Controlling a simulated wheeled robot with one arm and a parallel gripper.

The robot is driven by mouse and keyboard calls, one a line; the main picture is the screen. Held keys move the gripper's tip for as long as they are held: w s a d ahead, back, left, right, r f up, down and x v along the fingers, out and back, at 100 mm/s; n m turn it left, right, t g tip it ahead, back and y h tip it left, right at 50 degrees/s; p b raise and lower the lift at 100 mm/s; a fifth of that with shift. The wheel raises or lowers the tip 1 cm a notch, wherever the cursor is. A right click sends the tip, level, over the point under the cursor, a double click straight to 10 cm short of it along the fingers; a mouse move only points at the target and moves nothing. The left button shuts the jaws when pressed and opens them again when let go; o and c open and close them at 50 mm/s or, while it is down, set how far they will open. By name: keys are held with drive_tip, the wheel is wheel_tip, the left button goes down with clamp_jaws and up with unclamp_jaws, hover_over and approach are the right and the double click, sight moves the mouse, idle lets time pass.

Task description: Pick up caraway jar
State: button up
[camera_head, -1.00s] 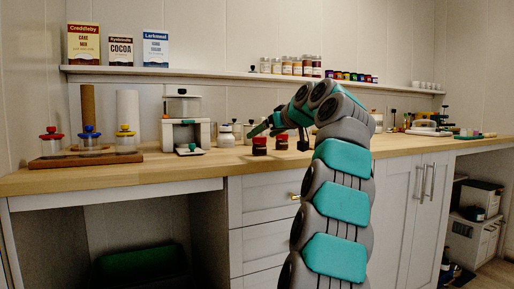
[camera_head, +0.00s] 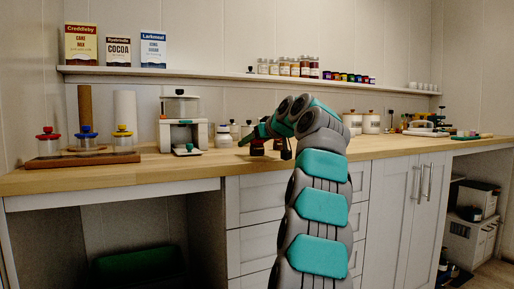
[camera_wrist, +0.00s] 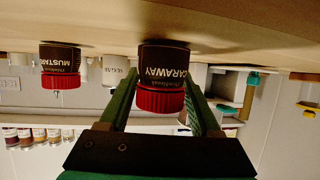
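The caraway jar (camera_wrist: 163,72) has a dark label with white lettering and a red lid, and stands on the wooden counter. It appears upside down in the wrist view. In the head view the jar (camera_head: 257,149) is partly hidden by my gripper. My gripper (camera_wrist: 160,85) has its two green fingers apart, one on each side of the jar near its lid. The frames do not clearly show finger contact. In the head view my gripper (camera_head: 252,136) reaches left over the counter.
A similar mustard jar (camera_wrist: 61,62) stands beside the caraway jar. A white sugar container (camera_wrist: 115,72) is behind. A white scale-like appliance (camera_head: 184,125) and a wooden tray (camera_head: 82,160) with lidded jars are left. A shelf (camera_head: 230,74) runs above; the front counter is clear.

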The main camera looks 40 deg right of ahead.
drive_tip(key=c, duration=1)
drive_tip(key=shift+o, duration=0.2)
drive_tip(key=shift+r, duration=0.15)
